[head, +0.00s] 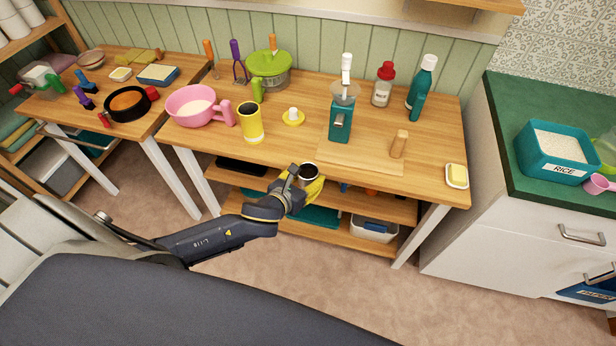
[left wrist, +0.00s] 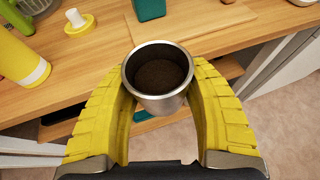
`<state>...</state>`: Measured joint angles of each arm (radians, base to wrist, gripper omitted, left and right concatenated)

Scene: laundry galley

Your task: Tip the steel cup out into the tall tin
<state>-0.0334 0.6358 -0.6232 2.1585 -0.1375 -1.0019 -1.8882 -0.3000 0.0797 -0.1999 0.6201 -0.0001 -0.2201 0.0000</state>
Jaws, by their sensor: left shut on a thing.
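The steel cup (left wrist: 158,84) is held between the yellow fingers of my left gripper (left wrist: 160,105) in the left wrist view. It looks upright and has dark brown contents inside. In the head view the cup (head: 308,172) and my left gripper (head: 306,184) are at the table's front edge, in front of the wooden board. A tall yellow tin (head: 250,123) with a dark open top stands on the table, to the left of and behind the cup. It also shows at the left edge of the left wrist view (left wrist: 18,62). My right gripper is not in view.
A pink bowl (head: 198,106) is left of the tin. A yellow disc with a white knob (head: 293,117) is right of it.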

